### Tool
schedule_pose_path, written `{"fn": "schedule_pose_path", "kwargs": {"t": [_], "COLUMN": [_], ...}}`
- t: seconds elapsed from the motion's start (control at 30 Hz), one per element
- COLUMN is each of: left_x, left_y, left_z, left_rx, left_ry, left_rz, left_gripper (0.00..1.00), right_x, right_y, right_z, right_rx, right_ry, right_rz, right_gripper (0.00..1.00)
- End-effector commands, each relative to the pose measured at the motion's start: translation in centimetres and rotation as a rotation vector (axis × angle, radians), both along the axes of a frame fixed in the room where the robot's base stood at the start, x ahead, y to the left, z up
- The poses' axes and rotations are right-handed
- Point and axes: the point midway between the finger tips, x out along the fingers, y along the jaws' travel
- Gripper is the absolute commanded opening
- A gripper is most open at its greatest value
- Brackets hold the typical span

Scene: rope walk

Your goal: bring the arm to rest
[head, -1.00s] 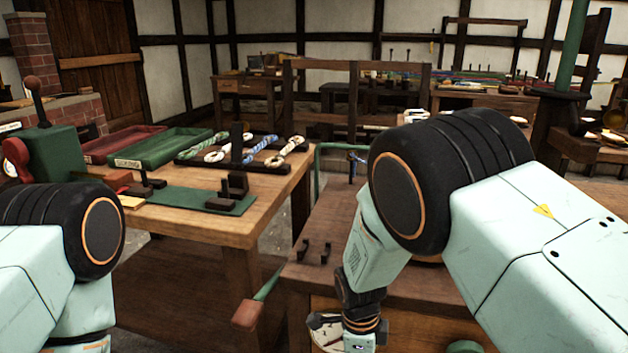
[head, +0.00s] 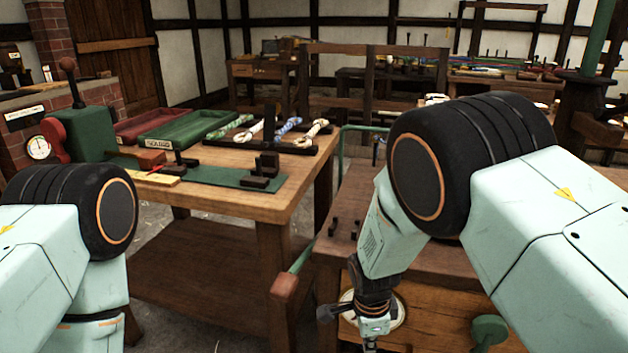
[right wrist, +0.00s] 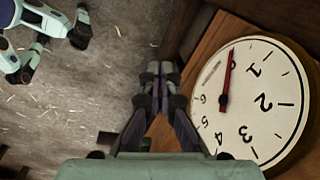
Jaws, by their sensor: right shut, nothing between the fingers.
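My right arm reaches down in the head view, and its gripper (head: 370,346) is at the bottom edge, partly cut off. In the right wrist view the right gripper (right wrist: 160,78) has its two fingers together with nothing between them. It is beside a round white dial (right wrist: 262,108) with black numbers and a red needle; I cannot tell whether they touch. The dial also shows behind my right wrist in the head view (head: 398,312). My left arm shows at the left of the head view, but its gripper is out of frame.
A wooden bench (head: 240,205) at left bears a red tray (head: 150,125), a green tray (head: 185,128), and a rack with rope pieces (head: 288,128). A second wooden bench (head: 330,262) is by my right arm. Bare floor (right wrist: 85,95) shows in the right wrist view.

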Motion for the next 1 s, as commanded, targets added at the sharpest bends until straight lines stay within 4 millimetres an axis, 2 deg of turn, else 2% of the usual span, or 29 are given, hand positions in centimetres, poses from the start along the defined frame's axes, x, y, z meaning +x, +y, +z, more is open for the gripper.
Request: {"fn": "schedule_pose_path", "kwargs": {"t": [0.23,0.37,0.47,0.57,0.67,0.77,0.83,0.9,1.0], "left_x": [0.0,0.0,0.0,0.0,0.0,0.0,0.0,0.0,0.0], "left_y": [0.0,0.0,0.0,0.0,0.0,0.0,0.0,0.0,0.0], "left_z": [0.1,0.6,1.1,1.8,2.7,3.9,4.9,5.8,6.8], "left_rx": [0.000,0.000,0.000,0.000,0.000,0.000,0.000,0.000,0.000], "left_ry": [0.000,0.000,0.000,0.000,0.000,0.000,0.000,0.000,0.000], "left_rz": [0.001,0.001,0.001,0.001,0.001,0.001,0.001,0.001,0.001], "left_gripper": [0.39,0.39,0.39,0.39,0.39,0.39,0.39,0.39,0.39], "right_x": [-0.8,-2.8,-5.1,-8.2,-12.0,-17.0,-21.3,-25.1,-29.6], "right_y": [-1.4,-3.1,-4.5,-6.1,-7.6,-9.1,-10.0,-10.6,-11.0], "right_z": [-1.4,-2.4,-3.0,-3.3,-3.3,-2.7,-1.7,-0.6,0.9], "right_rx": [-0.038,-0.076,-0.109,-0.138,-0.161,-0.168,-0.155,-0.127,-0.064], "right_ry": [-0.069,-0.093,-0.099,-0.096,-0.083,-0.058,-0.031,-0.003,0.043], "right_rz": [0.391,0.653,0.843,1.032,1.215,1.388,1.487,1.538,1.520], "right_gripper": [0.00,0.00,0.00,0.00,0.00,0.00,0.00,0.00,0.00]}}
